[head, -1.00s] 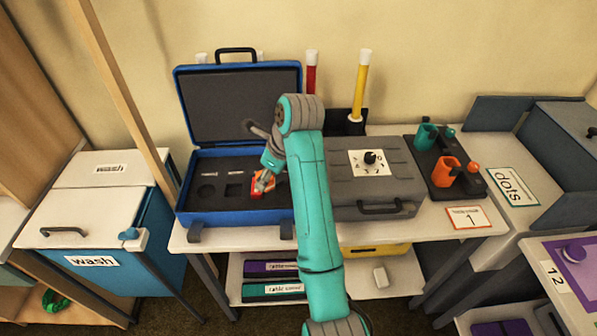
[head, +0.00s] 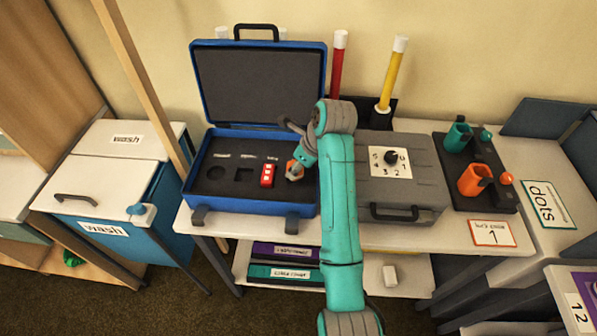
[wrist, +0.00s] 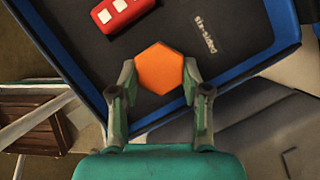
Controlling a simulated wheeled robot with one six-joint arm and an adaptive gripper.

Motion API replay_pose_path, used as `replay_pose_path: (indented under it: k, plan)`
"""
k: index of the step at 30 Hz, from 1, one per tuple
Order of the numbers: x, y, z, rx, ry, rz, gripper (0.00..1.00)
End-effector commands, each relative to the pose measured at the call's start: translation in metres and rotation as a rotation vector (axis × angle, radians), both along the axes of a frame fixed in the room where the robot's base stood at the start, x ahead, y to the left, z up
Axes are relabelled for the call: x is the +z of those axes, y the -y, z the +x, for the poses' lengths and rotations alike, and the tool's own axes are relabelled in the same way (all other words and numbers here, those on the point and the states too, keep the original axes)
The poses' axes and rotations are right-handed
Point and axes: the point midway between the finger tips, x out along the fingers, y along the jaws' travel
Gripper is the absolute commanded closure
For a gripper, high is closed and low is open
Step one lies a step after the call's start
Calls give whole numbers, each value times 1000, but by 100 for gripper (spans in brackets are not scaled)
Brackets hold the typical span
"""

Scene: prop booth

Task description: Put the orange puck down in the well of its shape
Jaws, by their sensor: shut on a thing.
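The orange puck (wrist: 160,68) is six-sided. My gripper (wrist: 159,77) is shut on it, one finger on each side. In the head view the puck (head: 293,174) and my gripper (head: 295,168) are over the right part of the open blue case (head: 250,208). The case's dark insert shows a round well (head: 215,173) and a square well (head: 244,175). A label reading "six-sided" (wrist: 206,34) lies just beyond the puck to the right in the wrist view. No six-sided well shows; the puck and gripper cover that area. I cannot tell the puck's height above the insert.
A red block with white squares (head: 268,175) sits in the case just left of the puck; it also shows in the wrist view (wrist: 121,12). The case's lid (head: 262,85) stands open behind. A closed grey case (head: 400,190) stands close on the right.

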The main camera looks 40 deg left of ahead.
Motion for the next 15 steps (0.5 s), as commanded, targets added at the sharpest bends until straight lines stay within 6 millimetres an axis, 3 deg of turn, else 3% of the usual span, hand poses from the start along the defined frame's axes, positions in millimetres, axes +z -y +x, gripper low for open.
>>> replay_pose_path:
  k: [5,15]
  plan:
    - [-25,0,0,-1,0,-1,95]
    - [-27,0,0,-1,0,0,95]
